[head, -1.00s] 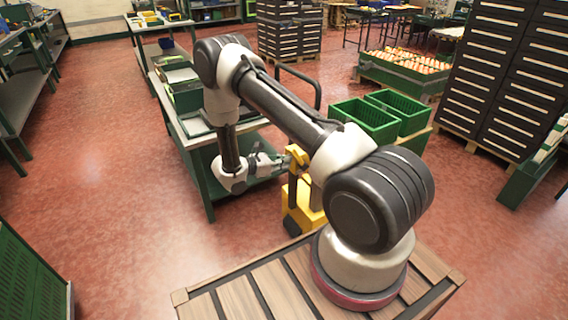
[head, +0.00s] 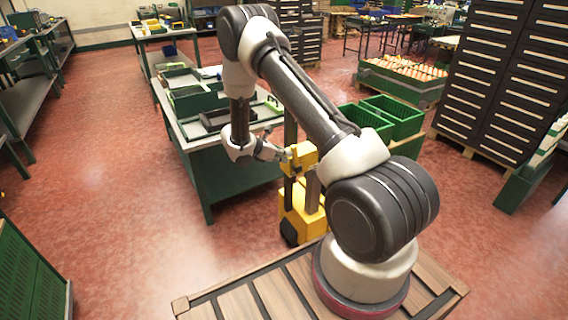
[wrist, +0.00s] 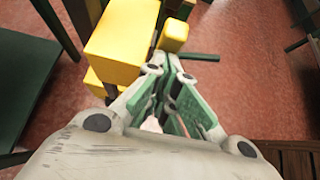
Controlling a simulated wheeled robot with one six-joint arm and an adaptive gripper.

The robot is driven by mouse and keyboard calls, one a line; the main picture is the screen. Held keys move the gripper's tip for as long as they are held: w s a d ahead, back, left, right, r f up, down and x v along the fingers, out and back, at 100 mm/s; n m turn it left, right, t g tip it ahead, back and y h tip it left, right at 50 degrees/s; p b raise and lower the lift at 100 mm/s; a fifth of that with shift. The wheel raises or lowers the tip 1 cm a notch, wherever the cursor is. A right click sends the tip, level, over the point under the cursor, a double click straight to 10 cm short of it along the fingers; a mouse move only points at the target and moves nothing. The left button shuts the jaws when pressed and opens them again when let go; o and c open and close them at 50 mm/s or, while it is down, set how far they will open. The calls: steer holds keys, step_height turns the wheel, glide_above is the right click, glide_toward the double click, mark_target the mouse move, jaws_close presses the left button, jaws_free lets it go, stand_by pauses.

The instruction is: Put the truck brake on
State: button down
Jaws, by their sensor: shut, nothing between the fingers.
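The yellow truck (head: 302,222) stands on the floor beside the green workbench, with dark uprights and a yellow block (head: 304,154) at its top. In the wrist view that yellow block (wrist: 122,42) is large at upper left, and a smaller yellow knob (wrist: 174,35) sits just beyond my fingertips. I cannot tell for sure which part is the brake. My gripper (head: 286,155) is shut and empty, close beside the block. In the wrist view its fingertips (wrist: 166,60) point at the small knob; whether they touch it is unclear.
The workbench (head: 232,172) with trays stands left of and behind the truck. Green crates (head: 394,114) stand behind it to the right. Dark drawer cabinets (head: 500,75) are at far right. The red floor at left (head: 130,190) is clear.

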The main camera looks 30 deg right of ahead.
mark_target(294, 145)
steer(key=d+y, duration=0.1)
steer(key=d+r+y, duration=0.1)
steer(key=d+y, duration=0.1)
steer(key=shift+w+d+r+y, duration=0.1)
steer(key=shift+d+r+y, duration=0.05)
steer(key=shift+r+y, duration=0.2)
steer(key=shift+d+r, duration=0.2)
steer(key=shift+d, duration=1.75)
steer(key=shift+w+a+r, duration=0.1)
steer(key=shift+a+r, duration=0.1)
steer(key=shift+a, duration=0.15)
steer(key=shift+a+r, duration=0.35)
steer(key=shift+a, duration=0.3)
steer(key=shift+a+r, duration=0.35)
steer(key=shift+a, duration=0.25)
step_height(294, 145, up, 10)
steer(key=a, duration=0.2)
steer(key=shift+a, duration=0.4)
steer(key=shift+f, duration=0.1)
